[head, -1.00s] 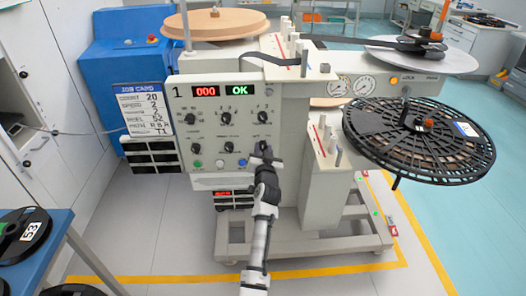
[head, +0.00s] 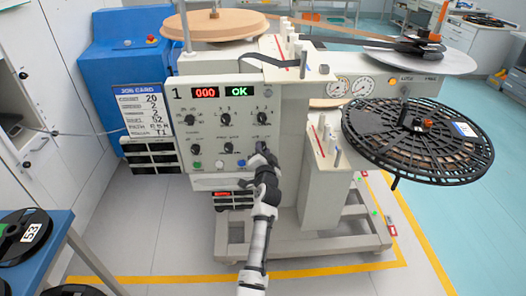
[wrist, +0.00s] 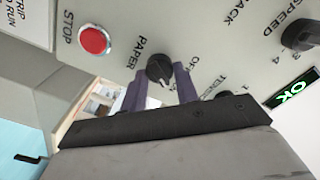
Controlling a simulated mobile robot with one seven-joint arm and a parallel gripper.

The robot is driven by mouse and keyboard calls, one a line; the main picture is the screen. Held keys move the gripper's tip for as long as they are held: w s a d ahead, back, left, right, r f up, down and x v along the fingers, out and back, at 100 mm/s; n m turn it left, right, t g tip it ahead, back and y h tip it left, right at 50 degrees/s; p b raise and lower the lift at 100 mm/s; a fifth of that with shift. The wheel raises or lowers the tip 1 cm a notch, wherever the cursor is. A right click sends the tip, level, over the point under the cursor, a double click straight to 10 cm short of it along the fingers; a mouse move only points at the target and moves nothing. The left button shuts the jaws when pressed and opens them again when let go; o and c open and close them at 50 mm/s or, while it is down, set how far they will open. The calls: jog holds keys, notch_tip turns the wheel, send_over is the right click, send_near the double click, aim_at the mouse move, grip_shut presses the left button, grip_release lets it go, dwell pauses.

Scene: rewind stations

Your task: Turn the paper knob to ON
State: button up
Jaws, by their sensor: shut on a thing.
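The paper knob (wrist: 158,68) is a small black dial on the grey machine panel, beside the printed word PAPER in the wrist view. A light pointer mark on it faces the lower edge of that view. My gripper (wrist: 161,82) has its two purple fingers on opposite sides of the knob, shut on it. A partly covered label that looks like OF shows near the right finger; I cannot make out an ON label. In the head view my gripper (head: 262,150) is at the lower right of the control panel (head: 213,158) and hides the knob.
A red STOP button (wrist: 95,40) is close to the knob. The panel also has other black knobs (head: 227,119), a red display reading 000 and a green OK display (head: 239,92). A black reel (head: 418,140) juts out at the right. Floor in front is clear.

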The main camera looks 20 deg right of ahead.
dwell(0.3)
jog(key=o, duration=1)
jog(key=shift+s, duration=0.1)
jog(key=b+v, duration=0.1)
jog(key=v, duration=1.2)
jog(key=shift+s+a+r+b, duration=0.1)
jog(key=shift+s+b, duration=0.2)
jog(key=shift+b, duration=0.05)
